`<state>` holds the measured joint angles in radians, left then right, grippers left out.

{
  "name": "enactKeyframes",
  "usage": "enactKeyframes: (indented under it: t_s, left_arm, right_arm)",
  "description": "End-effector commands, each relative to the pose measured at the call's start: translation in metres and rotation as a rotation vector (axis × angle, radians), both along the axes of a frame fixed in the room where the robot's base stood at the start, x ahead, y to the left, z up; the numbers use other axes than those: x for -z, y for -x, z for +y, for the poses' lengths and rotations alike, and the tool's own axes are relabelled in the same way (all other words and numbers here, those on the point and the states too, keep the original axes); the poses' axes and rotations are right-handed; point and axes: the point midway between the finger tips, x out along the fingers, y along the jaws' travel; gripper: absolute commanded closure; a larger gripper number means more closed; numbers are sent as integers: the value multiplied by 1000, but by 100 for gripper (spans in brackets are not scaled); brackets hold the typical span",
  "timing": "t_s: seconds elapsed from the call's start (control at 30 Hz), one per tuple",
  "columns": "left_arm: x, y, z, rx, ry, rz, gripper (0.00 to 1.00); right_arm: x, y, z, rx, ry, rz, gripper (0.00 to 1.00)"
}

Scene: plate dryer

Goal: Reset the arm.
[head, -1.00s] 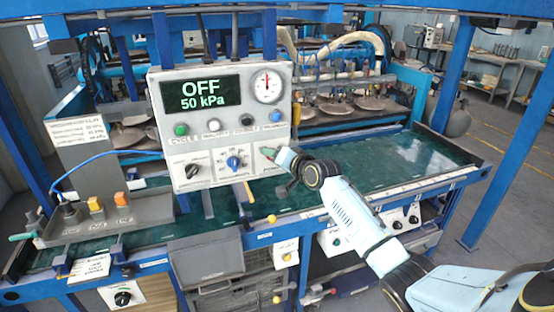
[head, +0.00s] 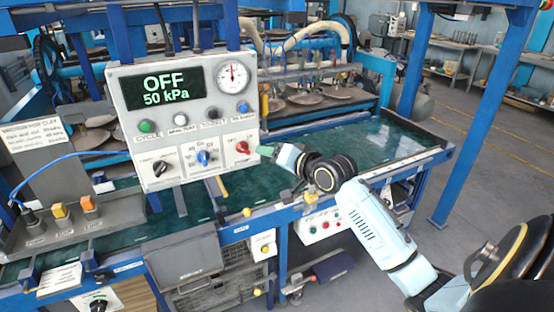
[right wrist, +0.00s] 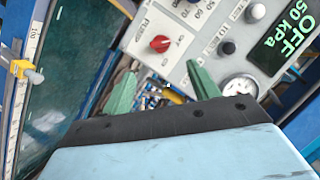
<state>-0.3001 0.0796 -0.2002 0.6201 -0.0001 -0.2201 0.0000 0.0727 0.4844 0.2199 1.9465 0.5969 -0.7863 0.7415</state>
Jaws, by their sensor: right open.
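A grey control panel (head: 187,118) hangs over the green bench, with a display reading OFF and 50 kPa. A red rotary knob (head: 242,147) is at its lower right; the knob also shows in the right wrist view (right wrist: 160,44). My right gripper (head: 266,151) is just right of the panel's lower right edge in the head view. In the right wrist view its two green fingers (right wrist: 160,80) are spread apart with nothing between them, and the knob lies beyond the gap. Whether the fingers touch the panel is unclear, but they appear apart. My left gripper is not in view.
The panel also has a dial gauge (head: 233,76), several push buttons and a blue knob (head: 204,157). A grey box with yellow and orange switches (head: 60,211) stands at the left. The green bench top (head: 345,140) is clear at the right. A blue post (head: 487,120) stands farther right.

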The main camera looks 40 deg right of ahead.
Motion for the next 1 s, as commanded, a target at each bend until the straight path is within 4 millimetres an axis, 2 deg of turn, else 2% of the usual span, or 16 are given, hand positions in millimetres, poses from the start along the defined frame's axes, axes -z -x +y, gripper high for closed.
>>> enactKeyframes:
  t_s: [0.2, 0.77, 0.87, 0.97, 1.0]
  left_arm:
    - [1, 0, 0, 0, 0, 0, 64]
    - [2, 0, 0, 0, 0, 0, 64]
    - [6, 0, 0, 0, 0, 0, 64]
    - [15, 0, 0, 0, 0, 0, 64]
    - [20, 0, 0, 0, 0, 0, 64]
  right_arm:
    - [-3, 10, 0, -1, 0, 1, 40]
    - [1, 9, 0, 0, 1, 5, 40]
    - [28, 8, -3, 8, 10, 38, 40]
    - [84, 9, -6, 22, 39, 109, 40]
    - [113, 11, -7, 25, 57, 144, 40]
